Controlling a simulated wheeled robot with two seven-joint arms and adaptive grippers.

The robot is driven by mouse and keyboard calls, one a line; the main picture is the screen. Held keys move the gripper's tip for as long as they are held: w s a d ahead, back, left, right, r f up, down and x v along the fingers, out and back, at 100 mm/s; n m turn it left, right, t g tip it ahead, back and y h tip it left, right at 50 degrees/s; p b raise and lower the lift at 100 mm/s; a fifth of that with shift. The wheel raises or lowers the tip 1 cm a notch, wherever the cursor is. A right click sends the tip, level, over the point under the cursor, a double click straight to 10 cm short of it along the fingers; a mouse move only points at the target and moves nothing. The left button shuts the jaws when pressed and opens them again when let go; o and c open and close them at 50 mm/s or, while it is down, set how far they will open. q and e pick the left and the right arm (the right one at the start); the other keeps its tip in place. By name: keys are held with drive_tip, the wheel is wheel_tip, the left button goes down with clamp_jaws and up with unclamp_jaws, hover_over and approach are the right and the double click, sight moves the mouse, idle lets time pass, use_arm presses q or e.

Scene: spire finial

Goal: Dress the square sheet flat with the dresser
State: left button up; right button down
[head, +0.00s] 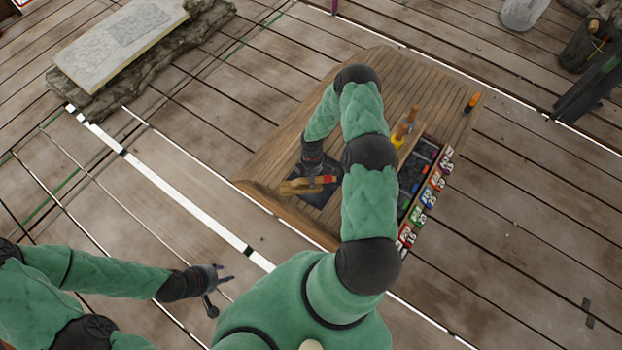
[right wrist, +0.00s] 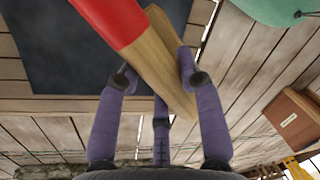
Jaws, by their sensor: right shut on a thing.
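The dark square sheet (head: 323,198) lies on the wooden table; part of it is hidden under the dresser and my right arm. It also shows as a flat dark patch in the right wrist view (right wrist: 45,55). The dresser (head: 298,187) is a wooden bar with a red band, also seen in the right wrist view (right wrist: 157,62). My right gripper (head: 313,172) is shut on the dresser and holds it over the sheet. Whether the dresser touches the sheet cannot be told. My left gripper (head: 225,282) is open and empty, away from the table at the lower left.
The wooden table (head: 290,135) has a dark tray (head: 408,190) at its right with yellow-handled tools (head: 400,133) beside it and several coloured numbered labels (head: 428,197) along its edge. An orange-topped item (head: 472,102) stands at the far right corner. A stone slab (head: 120,40) lies upper left.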

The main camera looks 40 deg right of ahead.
wheel_tip(320, 180, down, 4)
drive_tip(key=b, duration=0.4)
drive_tip(key=shift+a+f, duration=0.1)
drive_tip(key=shift+f, duration=0.15)
drive_tip(key=shift+r, duration=0.15)
drive_tip(key=shift+r+p, duration=1.55)
drive_tip(key=shift+r, duration=0.6)
